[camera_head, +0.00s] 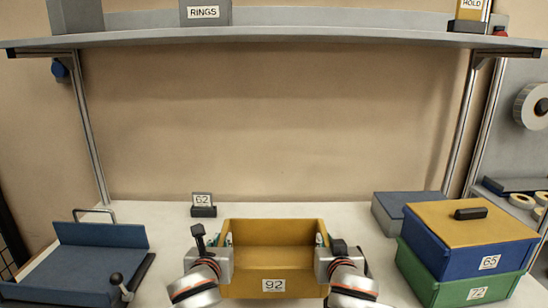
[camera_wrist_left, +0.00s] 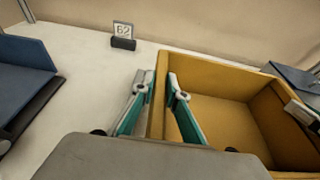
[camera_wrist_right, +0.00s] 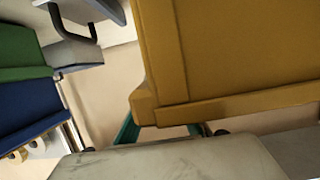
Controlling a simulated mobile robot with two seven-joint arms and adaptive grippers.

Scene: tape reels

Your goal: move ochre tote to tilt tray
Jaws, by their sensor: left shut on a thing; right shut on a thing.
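The ochre tote (camera_head: 272,258), an open box labelled 92, is at the front middle of the table. My left gripper (camera_head: 229,250) is shut on its left wall; in the left wrist view, the fingers (camera_wrist_left: 160,84) straddle that wall. My right gripper (camera_head: 322,250) is shut on its right wall; in the right wrist view the tote (camera_wrist_right: 235,50) hides much of the fingers. The tote looks level and its visible inside is empty. I cannot tell whether its base touches the table. The blue tilt tray (camera_head: 100,236), with a raised back plate, is at the left, apart from the tote.
A sign 62 (camera_head: 203,205) stands behind the tote to the left. A blue box 65 (camera_head: 470,240) with an ochre lid sits on a green box 72 (camera_head: 455,290) at right. A knobbed lever (camera_head: 117,281) stands at the tray's right side. A shelf (camera_head: 270,34) spans above.

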